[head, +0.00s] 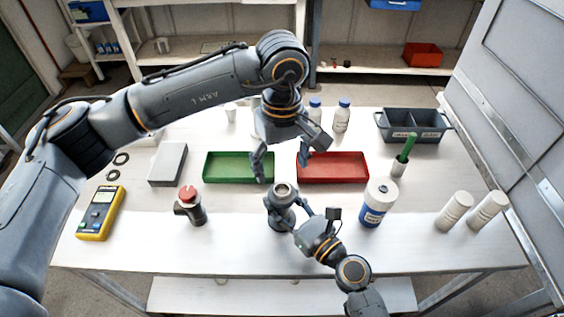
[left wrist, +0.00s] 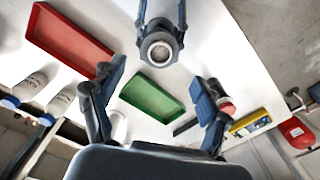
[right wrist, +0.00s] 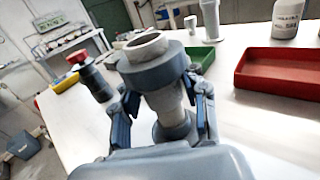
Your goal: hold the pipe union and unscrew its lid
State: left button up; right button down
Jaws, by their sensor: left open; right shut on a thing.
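The pipe union (head: 282,217) stands upright near the table's front middle, a dark grey body with a wide collar and a pale ring on top. I take this collar as its lid (right wrist: 152,62); it sits on the body. My right gripper (head: 288,212) is shut on the union from the front, its fingers on either side of the body in the right wrist view (right wrist: 160,122). My left gripper (head: 288,155) is open and empty, above and behind the union. In the left wrist view the union (left wrist: 160,48) lies beyond the spread fingers (left wrist: 153,98).
A green tray (head: 238,181) and a red tray (head: 332,181) lie behind the union. A red-topped fitting (head: 190,207) stands left, a blue-labelled bottle (head: 376,203) right. A yellow meter (head: 100,213) lies far left.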

aim_at(282, 189)
pick_arm(q)
jog(key=shift+f+m, duration=0.3)
jog(key=shift+f, duration=3.7)
